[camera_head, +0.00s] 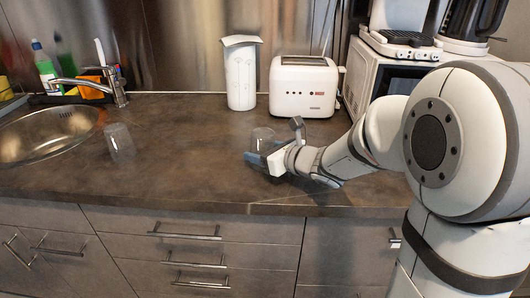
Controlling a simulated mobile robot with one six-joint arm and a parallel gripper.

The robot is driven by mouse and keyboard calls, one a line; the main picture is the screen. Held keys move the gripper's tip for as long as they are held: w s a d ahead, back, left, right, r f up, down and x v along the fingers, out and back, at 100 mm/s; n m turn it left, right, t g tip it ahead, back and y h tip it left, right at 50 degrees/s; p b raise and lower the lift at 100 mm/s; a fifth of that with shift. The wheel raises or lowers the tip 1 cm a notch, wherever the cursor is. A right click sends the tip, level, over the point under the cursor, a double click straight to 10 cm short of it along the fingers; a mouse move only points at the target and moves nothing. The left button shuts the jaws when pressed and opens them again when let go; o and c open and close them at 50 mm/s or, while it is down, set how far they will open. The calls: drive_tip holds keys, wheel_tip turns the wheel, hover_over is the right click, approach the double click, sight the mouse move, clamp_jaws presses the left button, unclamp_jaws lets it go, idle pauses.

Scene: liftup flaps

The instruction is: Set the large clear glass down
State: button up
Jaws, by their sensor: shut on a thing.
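A clear glass (263,137) shows at my gripper (257,160), above and behind its fingers. My gripper is shut on this glass, low over the middle of the counter (190,165). The gripper and wrist hide the glass's lower part, so I cannot tell whether its base touches the counter. Another clear glass (119,143) stands apart on the counter to the left, near the sink.
A sink (45,135) with a faucet (115,85) is at the left. A white canister (241,75), a white toaster (304,88) and a microwave (375,75) stand along the back. The counter is clear between the left glass and my gripper. Drawers lie below the front edge.

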drive_tip(key=shift+f, duration=0.1)
drive_tip(key=o, duration=1.1)
drive_tip(key=shift+r, duration=0.25)
drive_tip(key=p+v, duration=0.1)
drive_tip(key=v, duration=1.1)
